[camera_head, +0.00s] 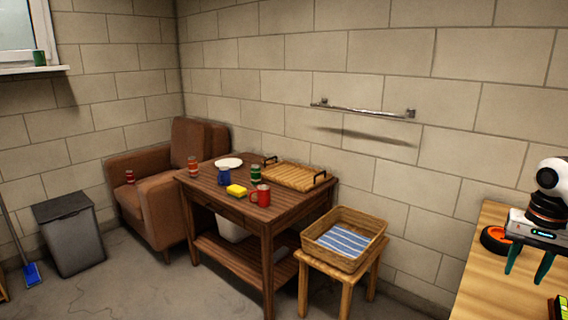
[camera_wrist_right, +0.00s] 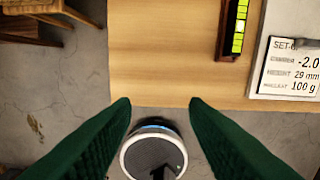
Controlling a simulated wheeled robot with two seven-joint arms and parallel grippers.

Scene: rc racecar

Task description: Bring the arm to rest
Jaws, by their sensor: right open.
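My right gripper (camera_head: 527,268) hangs above the light wooden table (camera_head: 489,244) at the right edge of the head view. Its two dark green fingers are spread, with nothing between them. In the right wrist view the right gripper (camera_wrist_right: 160,103) is also open and empty, with its fingers pointing toward the table's edge (camera_wrist_right: 165,98). A round grey and white part, likely of my own base, shows below between the fingers. My left gripper is in neither view.
An orange-rimmed black wheel (camera_head: 494,239) lies on the table near my right gripper. In the wrist view, a dark holder with yellow-green blocks (camera_wrist_right: 239,28) and a white display panel (camera_wrist_right: 290,70) stand on the table. A wicker basket (camera_head: 372,222) sits on a stool further left.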

